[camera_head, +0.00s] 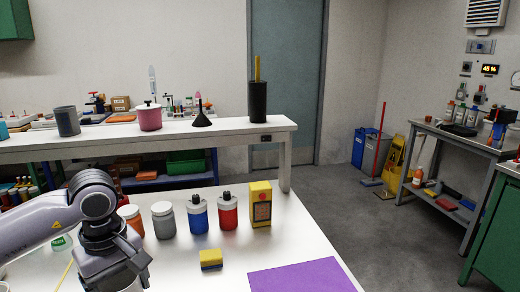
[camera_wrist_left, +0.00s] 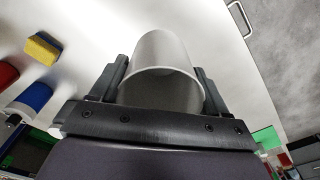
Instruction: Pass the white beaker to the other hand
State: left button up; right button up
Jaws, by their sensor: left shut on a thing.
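The white beaker (camera_wrist_left: 160,62) sits between the two fingers of my left gripper (camera_wrist_left: 160,85) in the left wrist view, with its open rim toward the camera. The left gripper is shut on it. In the head view my left gripper (camera_head: 118,270) is at the lower left over the white table, and only a small bit of the beaker's pale rim (camera_head: 133,286) shows at the bottom edge. Most of the beaker is hidden there. My right gripper is in neither view.
On the white table (camera_head: 225,275) stand several jars, a blue bottle (camera_head: 198,217), a red bottle (camera_head: 228,213) and a yellow box (camera_head: 261,204). A yellow and blue sponge (camera_head: 211,259) lies in front, left of a purple mat (camera_head: 303,277). The table between sponge and gripper is clear.

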pick_arm(q)
jog(key=f+m, duration=0.1)
jog(key=m, duration=0.1)
jog(key=s+d+f+m, duration=0.1)
jog(key=m, duration=0.1)
jog(key=s+d+f+m, duration=0.1)
jog(key=m, duration=0.2)
jog(key=shift+s, duration=0.1)
jog(key=m, duration=0.1)
jog(key=s+d+f+m, duration=0.1)
jog(key=shift+m, duration=0.4)
